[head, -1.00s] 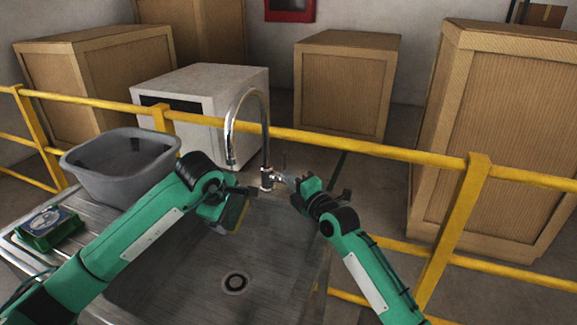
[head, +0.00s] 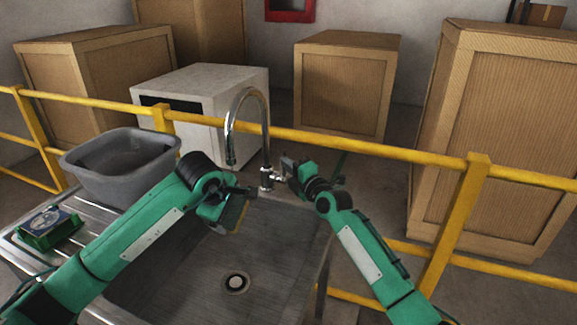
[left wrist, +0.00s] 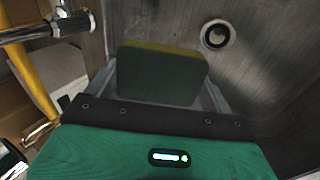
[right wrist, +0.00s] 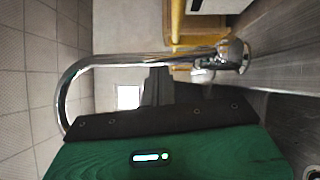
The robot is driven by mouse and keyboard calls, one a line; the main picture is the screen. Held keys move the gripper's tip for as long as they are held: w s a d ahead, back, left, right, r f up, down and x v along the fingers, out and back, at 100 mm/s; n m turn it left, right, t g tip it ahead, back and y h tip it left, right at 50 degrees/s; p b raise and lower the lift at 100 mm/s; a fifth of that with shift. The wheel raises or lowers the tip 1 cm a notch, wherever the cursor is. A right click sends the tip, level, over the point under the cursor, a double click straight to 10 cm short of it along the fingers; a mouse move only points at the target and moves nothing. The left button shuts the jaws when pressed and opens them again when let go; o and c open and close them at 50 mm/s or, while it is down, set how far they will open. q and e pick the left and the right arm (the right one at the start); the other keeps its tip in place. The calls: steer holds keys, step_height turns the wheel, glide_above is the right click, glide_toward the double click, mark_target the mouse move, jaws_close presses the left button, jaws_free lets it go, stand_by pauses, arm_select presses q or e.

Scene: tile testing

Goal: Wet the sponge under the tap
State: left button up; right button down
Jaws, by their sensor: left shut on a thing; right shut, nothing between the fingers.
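The sponge (head: 232,216), dark green with a yellow layer, is held over the sink (head: 190,265) by my left gripper (head: 236,198). It also shows between the fingers in the left wrist view (left wrist: 160,75). The chrome tap (head: 266,145) stands at the sink's back edge, its curved spout ending above and near the sponge. No water is visible from the spout. My right gripper (head: 288,168) is shut and empty beside the tap's side lever (head: 279,178). I cannot tell whether it touches the lever. In the right wrist view, the spout (right wrist: 75,75) arches beside the shut fingers.
A yellow railing (head: 360,147) runs behind the sink. Crates and a white box (head: 205,90) stand beyond it. The sink floor around the drain (head: 235,283) is clear.

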arm_select(q)
steer(key=shift+s+r, duration=0.15)
steer(key=shift+s, duration=0.05)
arm_select(e)
steer(key=shift+w+d+r+m+g, duration=0.35)
steer(key=shift+w+d+r, duration=0.2)
steer(key=shift+w, duration=0.2)
arm_select(q)
steer(key=shift+w+f, duration=0.2)
steer(key=shift+w, duration=0.15)
steer(key=shift+s, duration=0.1)
arm_select(e)
steer(key=s+d, duration=0.4)
steer(key=s, duration=0.8)
steer(key=shift+s+d+f, duration=0.15)
steer(key=shift+s+d, duration=0.05)
steer(key=shift+d, duration=0.05)
arm_select(q)
steer(key=shift+s, duration=0.1)
